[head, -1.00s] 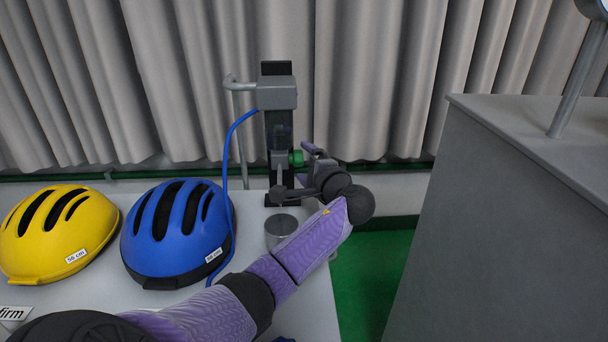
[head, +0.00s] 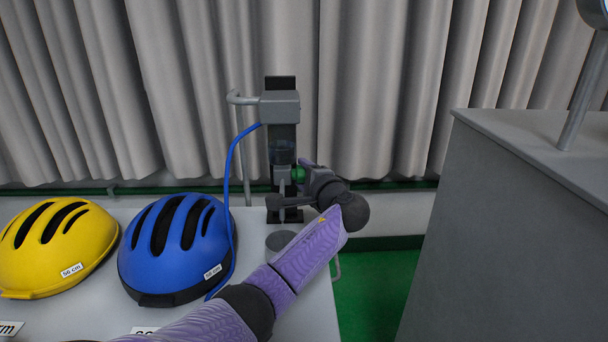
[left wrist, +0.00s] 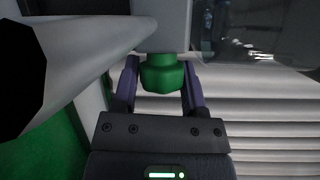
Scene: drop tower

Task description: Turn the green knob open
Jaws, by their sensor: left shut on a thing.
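The green knob (left wrist: 162,76) sits on the side of a grey fixture on a dark upright post (head: 283,135). In the left wrist view it lies between the two purple fingers of my left gripper (left wrist: 158,88), which is shut on it. My right gripper is out of view.
A blue helmet (head: 170,264) and a yellow helmet (head: 50,262) lie on the grey table left of my arm. A blue hose (head: 229,165) runs from the fixture to the table. A grey cylinder (head: 280,240) stands before the post. A grey cabinet (head: 500,230) is at right.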

